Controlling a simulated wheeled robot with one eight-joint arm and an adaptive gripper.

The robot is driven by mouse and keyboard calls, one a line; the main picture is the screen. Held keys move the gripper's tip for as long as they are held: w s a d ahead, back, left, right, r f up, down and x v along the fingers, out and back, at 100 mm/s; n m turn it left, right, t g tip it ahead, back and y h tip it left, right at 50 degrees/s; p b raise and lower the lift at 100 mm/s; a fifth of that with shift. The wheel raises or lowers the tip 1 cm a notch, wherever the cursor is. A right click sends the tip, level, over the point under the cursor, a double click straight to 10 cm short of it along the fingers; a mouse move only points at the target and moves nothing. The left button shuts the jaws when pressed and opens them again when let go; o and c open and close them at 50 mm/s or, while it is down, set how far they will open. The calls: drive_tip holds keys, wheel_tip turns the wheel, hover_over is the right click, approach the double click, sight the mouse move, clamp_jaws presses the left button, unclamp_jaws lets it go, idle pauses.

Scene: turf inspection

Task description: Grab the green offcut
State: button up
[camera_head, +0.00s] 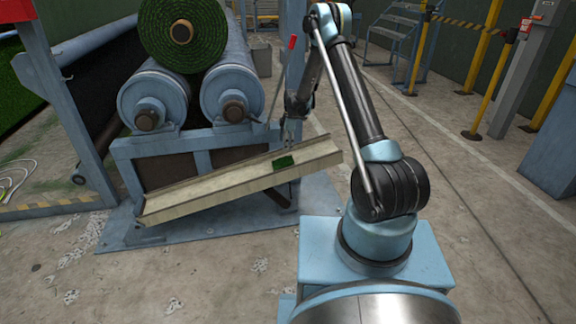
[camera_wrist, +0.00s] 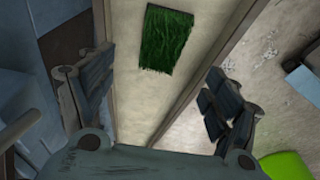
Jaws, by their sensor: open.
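The green offcut (camera_head: 284,162) is a small square of turf lying on a pale, sloping tray (camera_head: 220,188), towards its raised right end. In the wrist view the offcut (camera_wrist: 167,39) lies flat on the tray's pale floor, ahead of my fingers and between their lines. My gripper (camera_head: 290,131) is just above and behind the offcut in the head view, apart from it. In the wrist view my gripper (camera_wrist: 160,68) has its two fingers spread wide with nothing between them.
The tray has raised long edges. Behind it stands a blue machine frame with two rollers (camera_head: 158,98) bearing a turf roll (camera_head: 183,33). A red-tipped lever (camera_head: 292,43) rises near my arm. Yellow posts (camera_head: 492,85) stand at right. Concrete floor (camera_head: 480,220) is clear at right.

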sight(283, 160)
drive_tip(key=shift+s+a+f, duration=0.1)
drive_tip(key=shift+a+f, duration=0.15)
drive_tip(key=shift+f, duration=1.35)
drive_tip(key=shift+w+a+f, duration=0.1)
drive_tip(key=shift+a+f, duration=0.15)
drive_tip(key=shift+f, duration=1.35)
drive_tip(key=shift+s+a+f, duration=0.1)
drive_tip(key=shift+a+f, duration=0.15)
drive_tip(key=shift+f, duration=1.35)
drive_tip(key=c, duration=0.9)
